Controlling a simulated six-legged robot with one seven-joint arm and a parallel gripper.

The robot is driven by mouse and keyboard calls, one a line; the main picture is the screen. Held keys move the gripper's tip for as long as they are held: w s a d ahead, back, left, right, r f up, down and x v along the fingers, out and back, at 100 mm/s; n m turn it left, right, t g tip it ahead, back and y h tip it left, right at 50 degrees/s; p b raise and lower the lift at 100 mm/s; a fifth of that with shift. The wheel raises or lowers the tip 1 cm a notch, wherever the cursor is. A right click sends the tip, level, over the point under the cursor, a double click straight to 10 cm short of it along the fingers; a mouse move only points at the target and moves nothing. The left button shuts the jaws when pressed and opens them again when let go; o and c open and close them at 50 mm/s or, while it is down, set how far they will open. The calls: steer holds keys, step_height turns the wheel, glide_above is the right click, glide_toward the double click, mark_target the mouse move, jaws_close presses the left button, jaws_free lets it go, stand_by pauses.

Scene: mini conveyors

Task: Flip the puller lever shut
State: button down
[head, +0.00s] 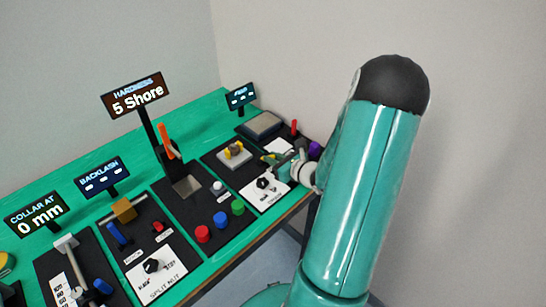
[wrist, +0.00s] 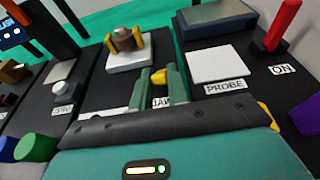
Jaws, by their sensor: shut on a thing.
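In the head view my gripper (head: 273,159) is at the far right part of the bench. The puller, a brass piece with two yellow arms (wrist: 124,40), stands on a pale grey block (wrist: 130,62) just left of and behind the fingers.
A red upright lever (wrist: 284,25) marked ON and a white PROBE pad (wrist: 216,66) are to the right. A grey-topped box (wrist: 218,18) is behind. A purple knob (wrist: 312,115) is at the right edge. Red, blue and green buttons (head: 220,219) and a dial (head: 264,183) sit nearer.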

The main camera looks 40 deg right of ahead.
steer(key=shift+s+f, duration=0.1)
steer(key=c, duration=1.4)
jaws_free()
steer(key=shift+o, duration=0.2)
steer(key=shift+s, duration=0.1)
steer(key=v, duration=1.3)
steer(key=shift+s+a+f, duration=0.1)
steer(key=shift+s, duration=0.25)
